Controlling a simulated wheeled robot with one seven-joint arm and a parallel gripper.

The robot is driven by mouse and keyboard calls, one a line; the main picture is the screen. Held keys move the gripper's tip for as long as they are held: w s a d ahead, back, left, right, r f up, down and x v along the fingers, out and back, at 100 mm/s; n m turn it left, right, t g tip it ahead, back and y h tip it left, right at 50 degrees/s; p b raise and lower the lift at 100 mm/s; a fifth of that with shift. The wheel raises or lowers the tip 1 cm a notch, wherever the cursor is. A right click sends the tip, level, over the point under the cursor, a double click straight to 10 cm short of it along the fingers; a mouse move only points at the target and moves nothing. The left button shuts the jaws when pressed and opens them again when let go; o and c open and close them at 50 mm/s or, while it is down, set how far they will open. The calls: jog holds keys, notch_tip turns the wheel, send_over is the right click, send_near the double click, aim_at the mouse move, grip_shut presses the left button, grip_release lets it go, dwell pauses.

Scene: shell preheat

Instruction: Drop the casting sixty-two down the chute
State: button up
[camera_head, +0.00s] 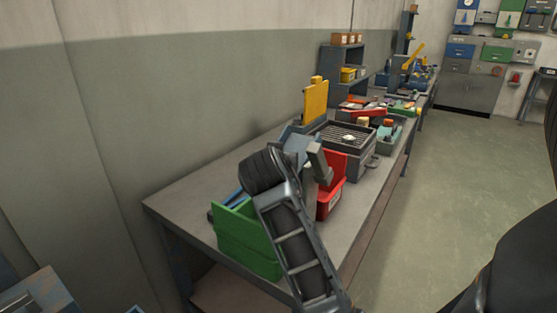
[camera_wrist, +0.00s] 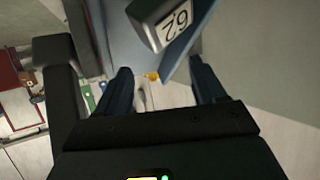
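The casting marked 62 (camera_wrist: 164,22) is a grey block with a white label, tilted, at the top of the wrist view. It sits just beyond my fingertips, with no clear contact with either finger. My gripper (camera_wrist: 160,68) has its two dark fingers spread wide, with a gap between them. Blue-grey sloping panels, which look like the chute (camera_wrist: 147,62), lie behind the casting. In the head view a blue-grey piece stands below a yellow panel (camera_head: 316,100), partly behind my arm. My arm hides most of the casting's surroundings there.
A green bin (camera_head: 240,238) and a red bin (camera_head: 330,195) stand on the bench (camera_head: 180,198) close to my arm. A grille-topped unit (camera_head: 345,133) with a pale piece on it stands behind. Shelves, boxes and tools fill the far bench. The floor at right is clear.

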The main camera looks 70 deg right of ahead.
jog(key=o, duration=0.3)
jog(key=shift+b+v, duration=0.45)
jog(key=shift+v, duration=3.5)
jog(key=shift+f, duration=0.1)
